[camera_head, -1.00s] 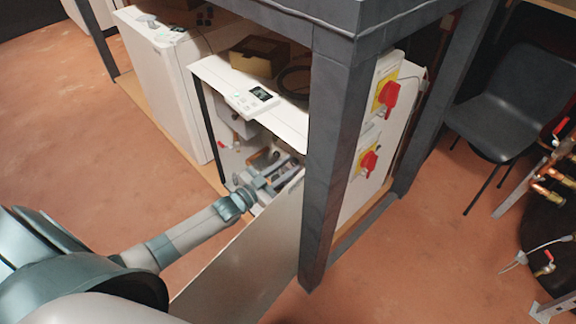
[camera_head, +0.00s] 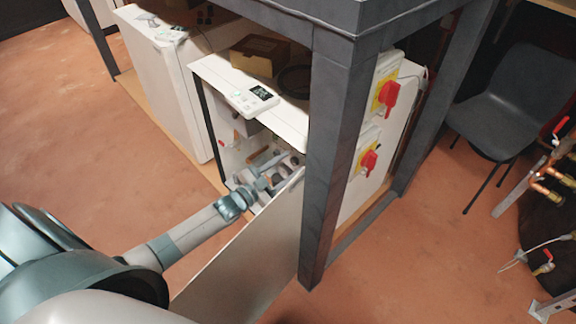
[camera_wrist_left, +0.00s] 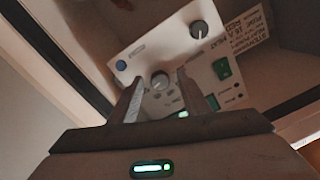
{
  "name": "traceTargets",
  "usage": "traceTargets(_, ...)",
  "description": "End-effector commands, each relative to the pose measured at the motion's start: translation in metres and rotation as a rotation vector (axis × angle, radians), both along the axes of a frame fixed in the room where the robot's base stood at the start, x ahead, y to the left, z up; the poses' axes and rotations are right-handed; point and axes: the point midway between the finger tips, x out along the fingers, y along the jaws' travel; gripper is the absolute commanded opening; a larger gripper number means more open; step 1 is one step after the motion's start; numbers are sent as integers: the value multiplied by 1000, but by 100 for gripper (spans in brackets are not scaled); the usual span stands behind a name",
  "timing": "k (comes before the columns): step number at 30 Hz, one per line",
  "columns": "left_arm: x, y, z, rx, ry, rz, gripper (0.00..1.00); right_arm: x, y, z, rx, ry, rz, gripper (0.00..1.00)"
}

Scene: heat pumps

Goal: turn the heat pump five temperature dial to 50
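An open heat pump cabinet (camera_head: 230,140) stands under the dark frame, its front panel (camera_head: 245,255) swung out. My left gripper (camera_head: 277,176) reaches inside it. In the left wrist view, a white control panel (camera_wrist_left: 140,62) carries a lower grey dial (camera_wrist_left: 160,80), an upper grey dial (camera_wrist_left: 199,29), a blue button (camera_wrist_left: 121,65) and a green switch (camera_wrist_left: 221,69). My left gripper (camera_wrist_left: 160,77) is open, its fingers on either side of the lower dial. I cannot tell whether they touch it. The dial labels and settings are too small to read. My right gripper is not in view.
A thick dark post (camera_head: 330,165) stands just right of the opening. A white controller (camera_head: 252,99) and a brown box (camera_head: 260,53) lie on the cabinet top. Red switches (camera_head: 388,95) are on the side. A black chair (camera_head: 505,105) stands right; the floor at left is clear.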

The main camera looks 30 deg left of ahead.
Motion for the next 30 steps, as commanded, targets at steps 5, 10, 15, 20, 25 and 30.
traceTargets(5, 0, 0, 0, -1, 0, 0, 42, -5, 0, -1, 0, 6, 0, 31)
traceTargets(10, -1, 0, 0, -1, 0, 0, 42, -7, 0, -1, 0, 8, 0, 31)
traceTargets(15, -10, 3, -1, -1, 3, 0, 42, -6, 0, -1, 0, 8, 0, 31)
traceTargets(20, -26, 9, -1, -1, 3, 0, 42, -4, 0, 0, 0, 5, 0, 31)
traceTargets(25, -52, 18, -2, -1, 4, 0, 42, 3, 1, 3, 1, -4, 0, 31)
traceTargets(30, -81, 28, -2, -1, 4, 0, 42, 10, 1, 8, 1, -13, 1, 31)
